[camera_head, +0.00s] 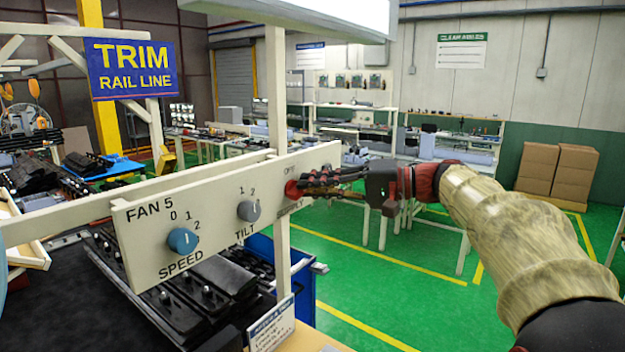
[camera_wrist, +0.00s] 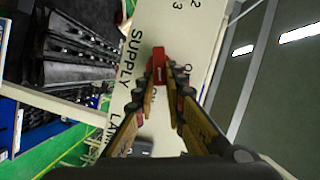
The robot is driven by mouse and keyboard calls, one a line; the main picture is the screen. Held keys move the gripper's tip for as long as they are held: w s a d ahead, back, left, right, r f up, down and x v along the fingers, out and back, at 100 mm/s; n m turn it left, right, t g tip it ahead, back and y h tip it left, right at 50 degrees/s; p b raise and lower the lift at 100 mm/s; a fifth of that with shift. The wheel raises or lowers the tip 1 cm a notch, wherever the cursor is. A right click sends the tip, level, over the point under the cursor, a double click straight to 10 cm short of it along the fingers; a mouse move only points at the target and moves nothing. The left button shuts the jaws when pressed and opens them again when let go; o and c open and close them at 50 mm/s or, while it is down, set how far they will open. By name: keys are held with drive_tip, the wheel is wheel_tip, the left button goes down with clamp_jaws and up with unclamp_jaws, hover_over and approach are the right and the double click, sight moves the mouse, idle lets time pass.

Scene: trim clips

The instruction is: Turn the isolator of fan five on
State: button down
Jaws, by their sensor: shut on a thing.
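The fan five panel (camera_head: 215,208) is a pale board lettered FAN 5, and it also shows in the wrist view (camera_wrist: 165,22). Its red isolator knob (camera_head: 292,189) sits at the right, above the word SUPPLY and below the word OFF. My gripper (camera_head: 304,181) reaches it from the right. In the wrist view the fingers (camera_wrist: 160,82) are shut on the red knob (camera_wrist: 159,62), one on each side. The fingers partly hide the knob and its labels, so I cannot tell which position it points to.
A blue SPEED knob (camera_head: 182,240) and a grey TILT knob (camera_head: 249,210) are on the same panel, left of the isolator. A pale post (camera_head: 277,100) stands behind the panel. Black parts (camera_head: 190,285) lie below it. Green floor (camera_head: 400,290) is open at the right.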

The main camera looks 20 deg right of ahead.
drive_tip(key=shift+f+m+y+p, duration=0.2)
drive_tip(key=shift+m+y+p, duration=0.05)
drive_tip(key=shift+m, duration=0.45)
drive_tip(key=shift+f+m+y+p, duration=0.2)
drive_tip(key=shift+m+y+p, duration=0.05)
drive_tip(key=shift+m, duration=0.45)
drive_tip(key=shift+f+t, duration=0.1)
drive_tip(key=shift+t, duration=0.2)
drive_tip(key=c, duration=1.9)
unclamp_jaws()
drive_tip(key=shift+m, duration=0.3)
drive_tip(key=shift+o, duration=0.3)
drive_tip(key=shift+d, duration=0.1)
drive_tip(key=v, duration=1.2)
drive_tip(key=shift+w, duration=0.2)
drive_tip(key=shift+f, duration=0.15)
